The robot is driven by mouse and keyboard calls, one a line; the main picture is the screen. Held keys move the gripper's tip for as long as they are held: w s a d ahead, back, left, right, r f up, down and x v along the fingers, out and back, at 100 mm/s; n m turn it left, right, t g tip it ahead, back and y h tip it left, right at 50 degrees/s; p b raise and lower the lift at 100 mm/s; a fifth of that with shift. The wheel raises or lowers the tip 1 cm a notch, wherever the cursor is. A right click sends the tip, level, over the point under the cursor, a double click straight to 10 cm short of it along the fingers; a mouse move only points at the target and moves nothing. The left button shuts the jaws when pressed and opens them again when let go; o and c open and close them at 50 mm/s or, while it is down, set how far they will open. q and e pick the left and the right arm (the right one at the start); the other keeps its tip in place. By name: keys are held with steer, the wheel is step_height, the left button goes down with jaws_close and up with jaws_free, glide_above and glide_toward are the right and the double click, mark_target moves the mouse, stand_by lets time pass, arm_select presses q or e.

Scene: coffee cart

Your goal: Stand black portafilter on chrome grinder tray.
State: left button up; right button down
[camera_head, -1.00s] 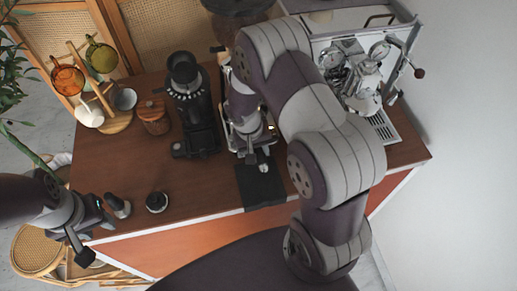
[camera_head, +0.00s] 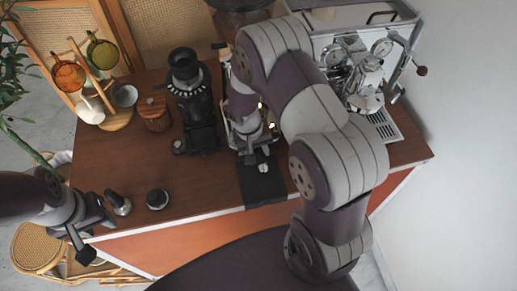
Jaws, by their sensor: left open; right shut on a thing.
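The chrome grinder (camera_head: 226,73) stands at the back middle of the cart, largely hidden behind my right arm. Its tray is mostly covered by my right gripper (camera_head: 258,148), which reaches down in front of the grinder. The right gripper is shut on the black portafilter, which is mostly hidden by the gripper; I cannot tell whether it touches the tray. My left gripper (camera_head: 95,232) is open and empty at the front left edge of the cart, beside a small tamper (camera_head: 118,203).
A black grinder (camera_head: 190,95) stands left of the chrome one. A black mat (camera_head: 262,188) lies in front. The espresso machine (camera_head: 365,75) is at right. A wooden jar (camera_head: 154,113), a cup rack (camera_head: 116,118) and a dark round tool (camera_head: 157,199) are at left.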

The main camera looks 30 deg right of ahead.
steer(key=shift+s+f, duration=0.35)
steer(key=shift+f, duration=0.1)
steer(key=shift+a+f+b, duration=0.1)
steer(key=shift+b, duration=0.35)
steer(key=shift+w, duration=0.1)
steer(key=c, duration=1.1)
jaws_free()
steer(key=shift+c, duration=0.2)
steer(key=o, duration=0.4)
steer(key=shift+w, duration=0.15)
steer(key=shift+w+d+f, duration=0.1)
steer(key=shift+w+d, duration=0.15)
steer(key=shift+a+r, duration=0.1)
steer(key=shift+r, duration=0.2)
steer(key=r, duration=0.4)
steer(key=a+r+b, duration=0.1)
steer(key=r, duration=0.3)
steer(key=a+r+b, duration=0.1)
steer(key=r, duration=0.2)
steer(key=shift+w+r, duration=0.4)
